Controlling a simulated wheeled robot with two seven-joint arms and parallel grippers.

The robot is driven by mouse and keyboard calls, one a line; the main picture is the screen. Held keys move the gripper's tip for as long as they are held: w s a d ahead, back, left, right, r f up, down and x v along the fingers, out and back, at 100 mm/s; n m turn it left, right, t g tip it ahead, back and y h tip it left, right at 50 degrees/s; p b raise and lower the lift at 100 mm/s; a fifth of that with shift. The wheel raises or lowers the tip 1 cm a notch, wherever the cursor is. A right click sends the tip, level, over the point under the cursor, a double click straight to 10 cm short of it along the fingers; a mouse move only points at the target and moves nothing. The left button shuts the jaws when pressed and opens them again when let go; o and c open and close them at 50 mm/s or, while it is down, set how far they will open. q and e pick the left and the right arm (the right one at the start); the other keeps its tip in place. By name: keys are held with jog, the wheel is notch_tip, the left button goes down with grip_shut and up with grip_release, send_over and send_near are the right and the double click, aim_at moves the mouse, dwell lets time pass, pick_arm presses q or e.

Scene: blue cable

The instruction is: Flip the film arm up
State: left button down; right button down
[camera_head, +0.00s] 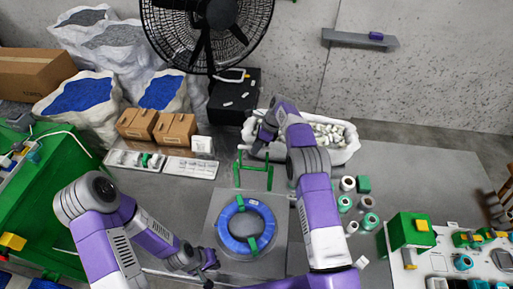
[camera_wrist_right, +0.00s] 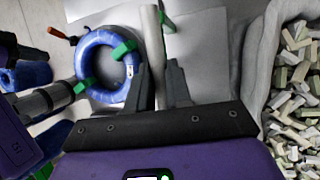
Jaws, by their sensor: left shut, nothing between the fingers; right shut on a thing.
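A blue cable coil (camera_head: 245,225) with green clips lies on a grey square plate (camera_head: 216,216). It also shows in the right wrist view (camera_wrist_right: 88,52). A green frame (camera_head: 253,178), seemingly the film arm, stands just behind the plate. My right gripper (camera_head: 257,148) is above and behind this frame. In the right wrist view my right gripper (camera_wrist_right: 160,82) is shut on a pale bar (camera_wrist_right: 151,45) with green parts beside it; in the head view its grip is hard to see. My left gripper (camera_head: 212,262) is shut and empty, low at the left of the coil.
A white bag of pale pieces (camera_head: 340,140) is behind my right arm. Several spools (camera_head: 347,184) stand to its right. White trays (camera_head: 190,168) and cardboard boxes (camera_head: 175,130) are at the back left. A black fan (camera_head: 205,30) stands at the back. The table left of the plate is fairly clear.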

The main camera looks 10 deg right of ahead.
jog(key=shift+s+d+f, duration=0.1)
jog(key=shift+d+f, duration=0.1)
jog(key=shift+f, duration=0.3)
jog(key=shift+s+d+f, duration=0.1)
jog(key=shift+d+f, duration=0.1)
jog(key=shift+f, duration=0.25)
jog(key=c, duration=1.5)
grip_release()
jog(key=o, duration=0.3)
jog(key=shift+w+f, duration=0.15)
jog(key=shift+w, duration=0.05)
jog(key=shift+o, duration=0.7)
jog(key=shift+w, duration=0.45)
jog(key=shift+s+a+r, duration=0.1)
jog(key=shift+r, duration=0.15)
jog(key=shift+r, duration=0.15)
